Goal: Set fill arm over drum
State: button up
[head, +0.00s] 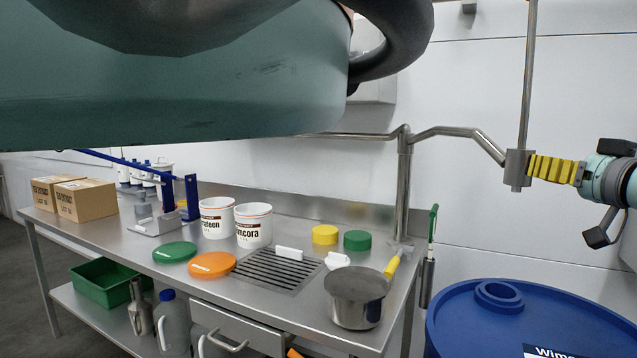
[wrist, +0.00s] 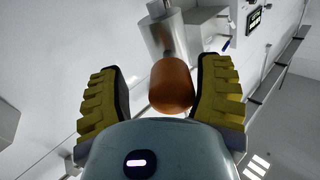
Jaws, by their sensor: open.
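The steel fill arm (head: 450,131) runs from an upright post on the bench's right side to a steel end block (head: 518,168) with a vertical tube. The blue drum (head: 560,335) stands at the lower right, with a raised round opening (head: 500,293) in its lid. My gripper (head: 545,168) is open beside the end block. In the wrist view its yellow fingers (wrist: 162,95) stand either side of a copper-coloured grip (wrist: 171,86) on a steel cylinder (wrist: 165,35). The grip lies closer to the right finger; contact is unclear. The grip is hidden in the head view.
The steel bench (head: 130,240) holds white tubs (head: 253,228), lids, a drain grate (head: 275,270), a steel pot (head: 355,298) and cardboard boxes (head: 85,200). A green-handled tool (head: 432,225) hangs near the drum. A wall stands behind.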

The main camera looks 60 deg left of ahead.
jog(key=v, duration=1.2)
